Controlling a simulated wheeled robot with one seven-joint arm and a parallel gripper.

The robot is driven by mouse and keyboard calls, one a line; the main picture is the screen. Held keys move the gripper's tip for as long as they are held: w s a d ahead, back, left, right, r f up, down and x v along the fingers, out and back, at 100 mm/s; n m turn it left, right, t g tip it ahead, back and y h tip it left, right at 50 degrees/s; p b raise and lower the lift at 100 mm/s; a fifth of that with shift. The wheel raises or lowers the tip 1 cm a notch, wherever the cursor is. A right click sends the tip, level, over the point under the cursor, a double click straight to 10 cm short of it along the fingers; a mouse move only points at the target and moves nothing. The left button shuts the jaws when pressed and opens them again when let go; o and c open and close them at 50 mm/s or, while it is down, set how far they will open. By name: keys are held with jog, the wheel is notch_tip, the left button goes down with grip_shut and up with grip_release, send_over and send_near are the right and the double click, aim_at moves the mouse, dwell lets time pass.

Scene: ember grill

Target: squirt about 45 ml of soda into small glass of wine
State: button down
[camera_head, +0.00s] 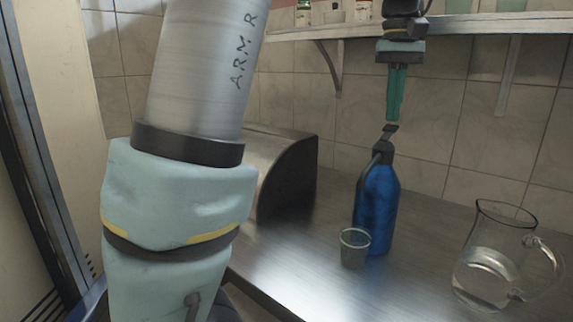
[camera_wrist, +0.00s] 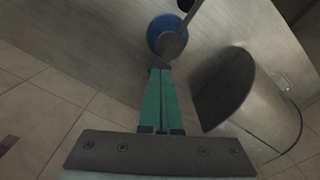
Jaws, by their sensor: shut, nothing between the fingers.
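A blue soda siphon (camera_head: 377,208) stands upright on the metal counter, with a dark head and a lever sticking up to the right. It also shows from above in the wrist view (camera_wrist: 155,33). A small glass (camera_head: 354,248) stands in front of the siphon, slightly left, below its spout side; its contents are hard to make out. My gripper (camera_head: 393,116), with green fingers, points down right above the siphon's lever. Its fingers are shut and empty, which the wrist view (camera_wrist: 160,72) also shows. I cannot tell whether the fingertips touch the lever.
A glass jug (camera_head: 490,268) with clear liquid stands at the right of the counter. A metal housing with a dark curved side (camera_head: 288,180) stands left of the siphon. A wall shelf (camera_head: 480,27) with jars runs behind my gripper. Bare counter (camera_head: 420,285) lies between siphon and jug.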

jog(key=shift+f, duration=0.1)
jog(key=shift+f+b, duration=0.55)
jog(key=shift+f, duration=0.5)
dwell(1.1)
notch_tip(320, 180, up, 5)
jog(key=p, duration=0.5)
jog(key=shift+r, duration=0.2)
jog(key=shift+f, duration=0.1)
